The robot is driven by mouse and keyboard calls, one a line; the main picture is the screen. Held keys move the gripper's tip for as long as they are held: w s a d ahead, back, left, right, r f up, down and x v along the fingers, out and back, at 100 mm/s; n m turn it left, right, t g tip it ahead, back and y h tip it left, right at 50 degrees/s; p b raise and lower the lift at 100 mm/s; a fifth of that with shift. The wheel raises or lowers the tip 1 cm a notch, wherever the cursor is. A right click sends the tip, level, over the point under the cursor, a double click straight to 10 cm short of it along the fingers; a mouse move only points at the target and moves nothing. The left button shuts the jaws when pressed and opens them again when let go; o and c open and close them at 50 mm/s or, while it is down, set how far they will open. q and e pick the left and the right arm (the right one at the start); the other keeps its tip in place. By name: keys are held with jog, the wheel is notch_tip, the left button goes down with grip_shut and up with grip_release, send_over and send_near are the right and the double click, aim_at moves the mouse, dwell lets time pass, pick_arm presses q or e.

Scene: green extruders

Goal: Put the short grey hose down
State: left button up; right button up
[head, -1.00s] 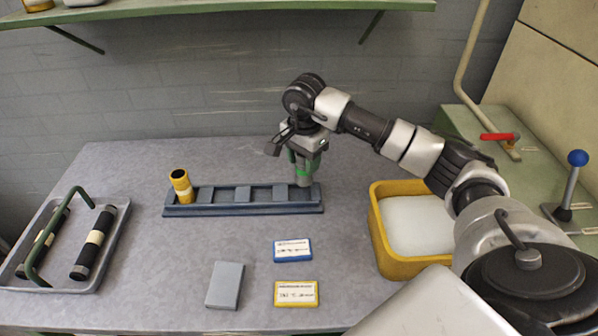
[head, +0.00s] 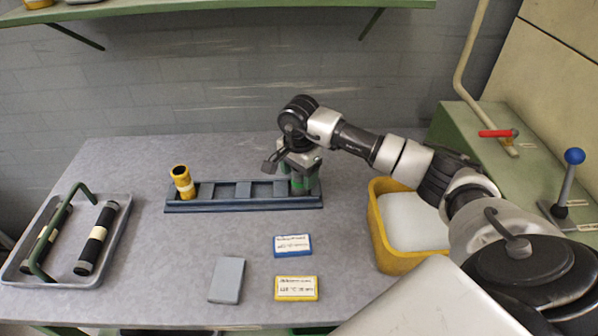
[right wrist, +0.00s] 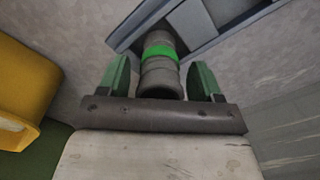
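The short grey hose (right wrist: 160,75), with a bright green band, stands at the right end of the blue-grey rack (head: 228,207). The rack also shows in the right wrist view (right wrist: 205,20). My right gripper (head: 300,183) is over that end of the rack. In the right wrist view my right gripper (right wrist: 160,80) has its green fingers apart, one on each side of the hose, with a clear gap on the left and a narrow one on the right. In the head view the gripper mostly hides the hose. My left gripper is not in view.
A yellow hose (head: 183,180) stands tilted at the rack's left end. A grey tray (head: 122,232) with black hoses is at left. A yellow bin (head: 385,250) is at right. Blue (head: 292,246) and yellow (head: 296,288) label cards and a grey block (head: 227,280) lie in front.

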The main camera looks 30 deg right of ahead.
jog(key=shift+o, duration=0.3)
jog(key=shift+r, duration=0.15)
notch_tip(320, 180, up, 12)
jog(key=b, duration=0.2)
dwell(0.6)
